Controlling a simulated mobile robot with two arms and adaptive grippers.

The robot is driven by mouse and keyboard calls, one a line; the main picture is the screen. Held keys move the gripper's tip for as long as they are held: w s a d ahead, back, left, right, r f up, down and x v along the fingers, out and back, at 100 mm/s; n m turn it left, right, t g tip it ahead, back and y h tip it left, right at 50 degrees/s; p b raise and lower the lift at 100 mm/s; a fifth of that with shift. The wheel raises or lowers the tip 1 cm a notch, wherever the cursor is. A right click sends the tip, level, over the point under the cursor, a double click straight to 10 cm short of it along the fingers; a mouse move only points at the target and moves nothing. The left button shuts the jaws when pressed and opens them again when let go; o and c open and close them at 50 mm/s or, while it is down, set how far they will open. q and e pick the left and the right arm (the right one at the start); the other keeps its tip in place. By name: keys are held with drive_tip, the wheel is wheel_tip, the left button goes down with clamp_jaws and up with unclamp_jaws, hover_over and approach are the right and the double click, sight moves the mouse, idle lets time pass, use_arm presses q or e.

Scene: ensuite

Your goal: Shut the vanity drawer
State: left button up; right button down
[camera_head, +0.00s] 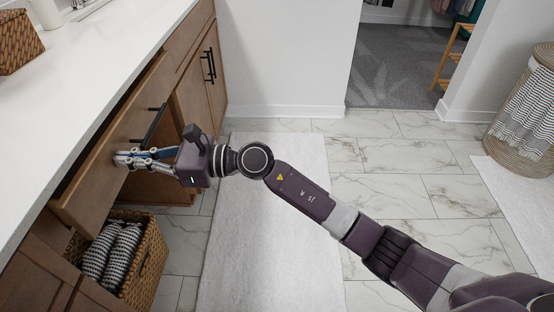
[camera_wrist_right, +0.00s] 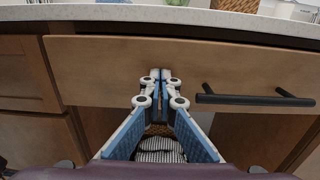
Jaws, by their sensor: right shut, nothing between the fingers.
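The vanity drawer (camera_head: 100,168) is a wooden drawer under the white countertop. It stands partly open, with a dark gap along its top edge, and its black bar handle (camera_head: 155,123) is on its front. The drawer front (camera_wrist_right: 120,65) also fills the upper part of the right wrist view, with the handle (camera_wrist_right: 255,97) right of the fingers. My right gripper (camera_head: 120,159) is shut and empty, its fingertips at the drawer front, left of the handle in the wrist view (camera_wrist_right: 161,74). I cannot tell whether they press on it. My left gripper is not in view.
The white countertop (camera_head: 95,55) lies above the drawer. A wicker basket (camera_head: 150,265) with striped towels (camera_head: 120,250) stands below it. Closed cabinet doors (camera_head: 200,80) are farther along. A white rug (camera_head: 265,220) covers the floor beside the vanity. A laundry basket (camera_head: 520,145) stands far right.

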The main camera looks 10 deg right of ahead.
sight(111, 157)
drive_tip(key=x, duration=0.3)
drive_tip(key=shift+a, duration=0.4)
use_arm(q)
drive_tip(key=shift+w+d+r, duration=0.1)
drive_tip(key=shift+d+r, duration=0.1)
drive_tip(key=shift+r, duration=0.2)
use_arm(e)
drive_tip(key=shift+w+r, duration=0.1)
drive_tip(key=shift+r, duration=0.1)
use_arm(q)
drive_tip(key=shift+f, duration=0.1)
